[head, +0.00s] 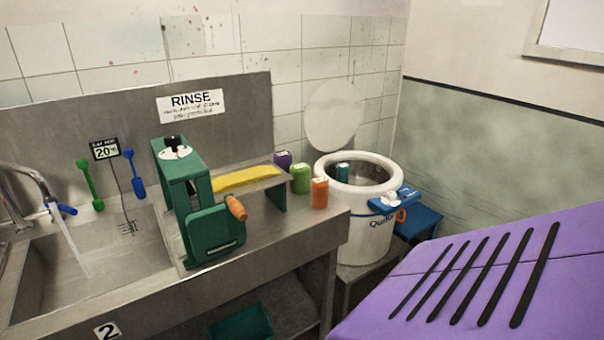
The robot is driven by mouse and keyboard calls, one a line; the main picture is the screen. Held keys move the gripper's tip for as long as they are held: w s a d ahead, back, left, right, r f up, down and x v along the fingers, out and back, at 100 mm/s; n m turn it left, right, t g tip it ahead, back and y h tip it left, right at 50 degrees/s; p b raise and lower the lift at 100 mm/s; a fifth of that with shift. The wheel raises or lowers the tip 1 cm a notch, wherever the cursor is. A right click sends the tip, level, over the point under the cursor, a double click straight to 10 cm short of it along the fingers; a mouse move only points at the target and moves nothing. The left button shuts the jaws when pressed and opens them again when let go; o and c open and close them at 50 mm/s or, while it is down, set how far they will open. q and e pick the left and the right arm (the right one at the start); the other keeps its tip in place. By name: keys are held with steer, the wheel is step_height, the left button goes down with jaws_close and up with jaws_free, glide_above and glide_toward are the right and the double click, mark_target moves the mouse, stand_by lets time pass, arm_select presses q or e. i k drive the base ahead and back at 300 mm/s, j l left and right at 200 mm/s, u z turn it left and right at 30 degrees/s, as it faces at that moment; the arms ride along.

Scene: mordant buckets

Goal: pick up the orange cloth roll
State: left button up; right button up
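The orange cloth roll (320,194) stands upright near the right end of the steel counter (300,238). It is short, with a pale patch on its top. A green roll (300,180) stands just left of it and a purple roll (282,161) stands further back. A teal roll (343,171) shows at the mouth of the white bucket (358,228); its lower part is hidden. Neither of my grippers is in view.
A green wringer (190,195) with an orange handle (237,208) stands left of the rolls, beside a yellow cloth (246,178). A sink with a running tap (30,180) lies at left. A purple slotted surface (480,285) covers the lower right; I cannot tell whether it is mine.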

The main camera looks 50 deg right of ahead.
mark_target(320, 186)
steer(key=z, duration=1.75)
